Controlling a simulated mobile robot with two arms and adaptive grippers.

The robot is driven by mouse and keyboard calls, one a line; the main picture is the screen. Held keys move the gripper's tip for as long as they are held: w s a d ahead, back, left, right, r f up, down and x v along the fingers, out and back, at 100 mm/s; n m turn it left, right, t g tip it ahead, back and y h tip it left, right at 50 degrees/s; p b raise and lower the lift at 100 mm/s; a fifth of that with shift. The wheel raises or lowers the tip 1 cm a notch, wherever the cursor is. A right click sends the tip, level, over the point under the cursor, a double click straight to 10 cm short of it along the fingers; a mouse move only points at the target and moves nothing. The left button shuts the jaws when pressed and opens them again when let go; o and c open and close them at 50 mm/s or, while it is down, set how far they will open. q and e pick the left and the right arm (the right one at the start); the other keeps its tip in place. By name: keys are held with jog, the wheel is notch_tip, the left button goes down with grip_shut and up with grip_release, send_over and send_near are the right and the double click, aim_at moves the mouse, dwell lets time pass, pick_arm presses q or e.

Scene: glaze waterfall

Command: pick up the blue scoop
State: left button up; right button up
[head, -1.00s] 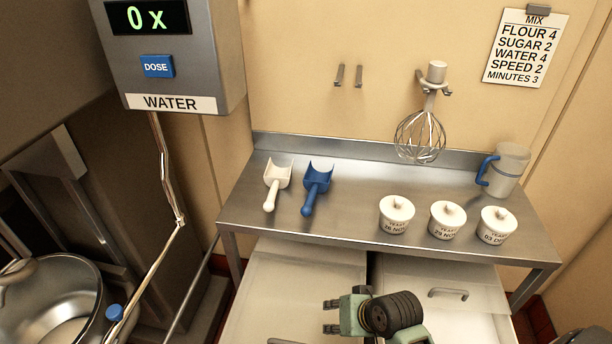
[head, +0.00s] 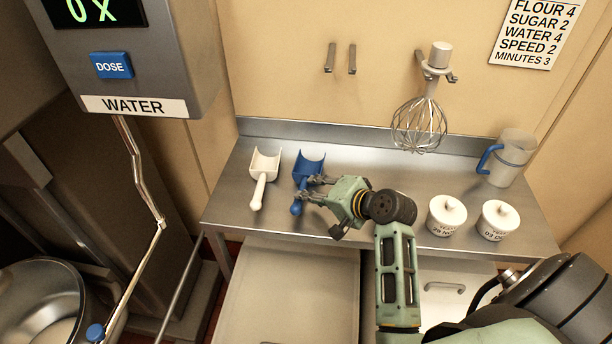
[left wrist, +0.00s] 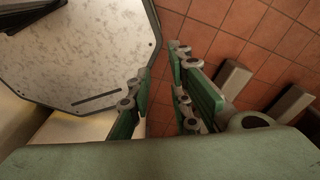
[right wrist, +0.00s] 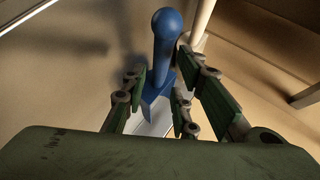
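The blue scoop (head: 307,167) lies on the steel table, its bowl toward the wall and its handle toward the front edge. My right gripper (head: 314,190) reaches in from the right at its handle, and the fingers hide part of it. In the right wrist view, the blue scoop (right wrist: 166,42) shows between the fingers of my right gripper (right wrist: 160,80), which look apart on either side of it. My left gripper (left wrist: 160,72) shows only in the left wrist view, open and empty above the floor.
A white scoop (head: 263,170) lies close left of the blue one. White lidded pots (head: 447,216) and a jug with a blue handle (head: 511,160) stand to the right. The steel table (head: 225,200) has a raised back edge; a whisk (head: 420,125) hangs above.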

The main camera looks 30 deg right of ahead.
aim_at(306, 189)
jog(key=x, duration=0.2)
jog(key=p+x, duration=0.1)
jog(key=shift+w+d+f, duration=0.1)
jog(key=shift+w+d, duration=0.3)
jog(key=shift+w, duration=0.1)
jog(key=shift+w+f, duration=0.2)
jog(key=shift+w, duration=0.1)
jog(key=shift+a+f, duration=0.1)
jog(key=shift+a, duration=0.1)
jog(key=c, duration=0.4)
pick_arm(q)
jog(key=shift+w+d+r, duration=0.25)
jog(key=shift+w+r, duration=0.25)
jog(key=shift+r, duration=0.15)
pick_arm(e)
grip_shut()
